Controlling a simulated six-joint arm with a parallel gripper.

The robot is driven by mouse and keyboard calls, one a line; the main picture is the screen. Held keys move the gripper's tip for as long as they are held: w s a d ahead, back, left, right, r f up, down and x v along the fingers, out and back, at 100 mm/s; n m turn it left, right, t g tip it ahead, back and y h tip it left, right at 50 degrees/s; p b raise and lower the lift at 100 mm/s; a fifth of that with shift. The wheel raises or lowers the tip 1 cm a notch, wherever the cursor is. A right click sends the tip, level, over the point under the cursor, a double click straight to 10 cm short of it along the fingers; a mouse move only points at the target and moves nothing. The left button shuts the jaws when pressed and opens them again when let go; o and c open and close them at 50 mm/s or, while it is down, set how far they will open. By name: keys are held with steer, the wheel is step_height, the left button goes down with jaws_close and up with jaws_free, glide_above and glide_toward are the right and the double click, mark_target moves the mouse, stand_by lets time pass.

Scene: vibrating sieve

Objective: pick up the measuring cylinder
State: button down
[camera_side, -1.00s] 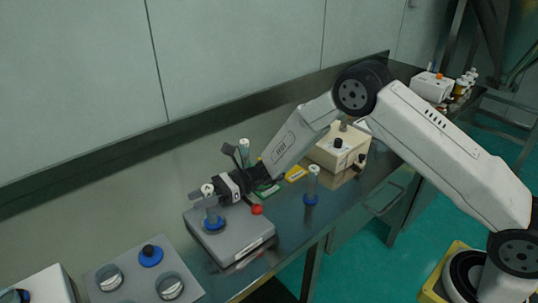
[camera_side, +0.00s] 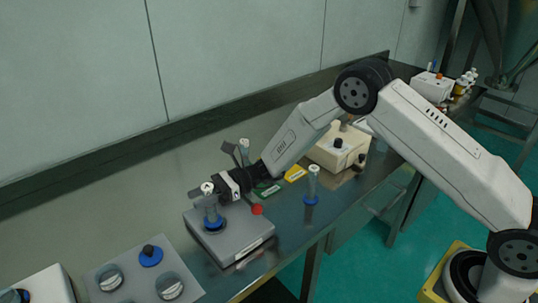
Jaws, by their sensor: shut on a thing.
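A measuring cylinder (camera_side: 210,213) with a pale top and a blue base stands upright on the grey box-shaped device (camera_side: 243,243), which has a red knob. My gripper (camera_side: 210,196) reaches in from the right and is shut on this cylinder near its upper part. The blue base appears to rest on the device's top. A second similar cylinder (camera_side: 312,186) with a blue base stands on the bench to the right. A third one (camera_side: 244,150) shows behind my wrist, its lower part hidden.
A cream device (camera_side: 338,150) stands at the back right of the bench. Yellow (camera_side: 295,174) and green (camera_side: 270,191) flat items lie behind my wrist. A grey tray (camera_side: 135,270) with round glass-like vessels and a blue-based item is at the front left. The bench's front edge is close to the grey device.

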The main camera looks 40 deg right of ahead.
steer(key=shift+r, duration=0.7)
steer(key=s+d+r, duration=0.5)
steer(key=s+r, duration=0.6)
steer(key=s, duration=0.2)
steer(key=shift+r, duration=0.1)
